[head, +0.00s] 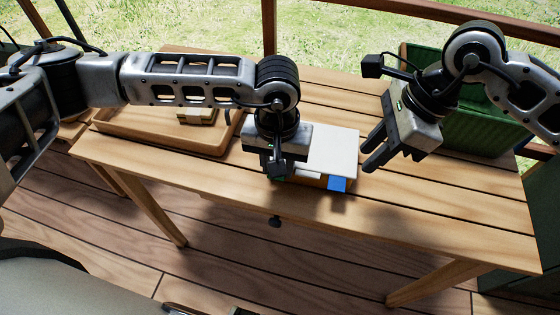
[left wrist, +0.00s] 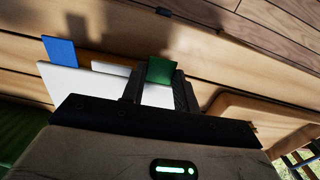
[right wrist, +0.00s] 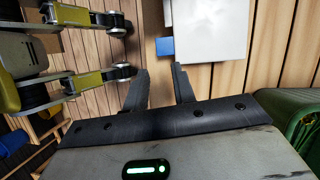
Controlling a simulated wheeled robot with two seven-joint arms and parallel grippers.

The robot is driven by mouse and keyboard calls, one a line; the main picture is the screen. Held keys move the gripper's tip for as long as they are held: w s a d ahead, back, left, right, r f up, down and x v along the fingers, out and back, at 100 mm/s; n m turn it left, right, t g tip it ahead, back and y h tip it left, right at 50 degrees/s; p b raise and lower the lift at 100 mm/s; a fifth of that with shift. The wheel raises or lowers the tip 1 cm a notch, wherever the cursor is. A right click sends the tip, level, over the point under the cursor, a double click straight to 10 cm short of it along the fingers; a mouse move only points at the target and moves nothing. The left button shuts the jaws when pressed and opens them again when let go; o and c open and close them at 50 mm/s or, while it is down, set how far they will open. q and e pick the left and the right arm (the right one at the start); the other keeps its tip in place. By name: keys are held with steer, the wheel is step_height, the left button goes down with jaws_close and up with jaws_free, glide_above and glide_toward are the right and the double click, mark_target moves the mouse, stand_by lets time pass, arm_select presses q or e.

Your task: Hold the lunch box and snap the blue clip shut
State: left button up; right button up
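My left gripper (head: 277,174) points down at the box's left part. In the left wrist view its fingers are apart, with the green clip (left wrist: 161,69) and some white lid between them; contact cannot be told. My right gripper (head: 369,156) is open and empty, to the right of the box, above the table.
A green crate (head: 480,130) stands at the back right behind my right arm. The table's front right (head: 440,215) is clear.

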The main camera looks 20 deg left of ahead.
jaws_close()
steer(key=d+r+n+y, duration=0.1)
steer(key=n, duration=1)
steer(key=d+r+n+y, duration=0.1)
steer(key=d+n+y, duration=0.1)
steer(key=n, duration=1)
steer(key=d+n+y, duration=0.1)
steer(key=n+y, duration=0.1)
steer(key=n, duration=0.9)
steer(key=shift+d+r+n, duration=0.3)
steer(key=shift+d+r, duration=0.1)
